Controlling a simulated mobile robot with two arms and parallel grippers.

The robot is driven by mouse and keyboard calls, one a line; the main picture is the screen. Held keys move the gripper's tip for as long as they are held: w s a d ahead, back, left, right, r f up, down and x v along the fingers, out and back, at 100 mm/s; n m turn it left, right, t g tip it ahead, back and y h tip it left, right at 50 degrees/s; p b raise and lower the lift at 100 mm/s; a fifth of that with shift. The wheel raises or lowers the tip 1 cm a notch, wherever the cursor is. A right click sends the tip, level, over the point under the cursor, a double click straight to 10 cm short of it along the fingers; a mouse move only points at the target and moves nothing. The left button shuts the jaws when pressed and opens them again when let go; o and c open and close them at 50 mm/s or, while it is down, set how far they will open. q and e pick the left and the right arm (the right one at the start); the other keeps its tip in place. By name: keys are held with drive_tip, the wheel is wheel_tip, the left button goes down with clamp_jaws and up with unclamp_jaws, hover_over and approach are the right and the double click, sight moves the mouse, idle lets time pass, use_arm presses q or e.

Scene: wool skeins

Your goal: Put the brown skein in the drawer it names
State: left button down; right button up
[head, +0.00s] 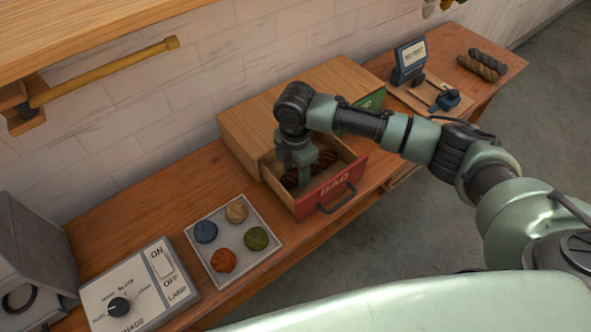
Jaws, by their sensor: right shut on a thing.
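The brown skein (325,160) lies inside the open red-fronted drawer (331,187), whose front is lettered with what looks like "DAO". Dark brown twisted wool shows on both sides of my right gripper (302,176). My right gripper reaches down into the drawer from above and is shut on the brown skein; its fingertips are partly hidden by the wool and the drawer. I cannot tell whether the skein touches the drawer floor. My left gripper is not in view.
A green-fronted drawer (373,99) is in the same wooden cabinet (285,99). A tray (264,213) of several wool balls and a switch panel (138,285) stand left.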

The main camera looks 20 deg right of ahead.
drive_tip(key=shift+f, duration=0.1)
drive_tip(key=o, duration=1.5)
wheel_tip(320, 180, up, 12)
drive_tip(key=b, duration=0.1)
drive_tip(key=shift+b, duration=0.4)
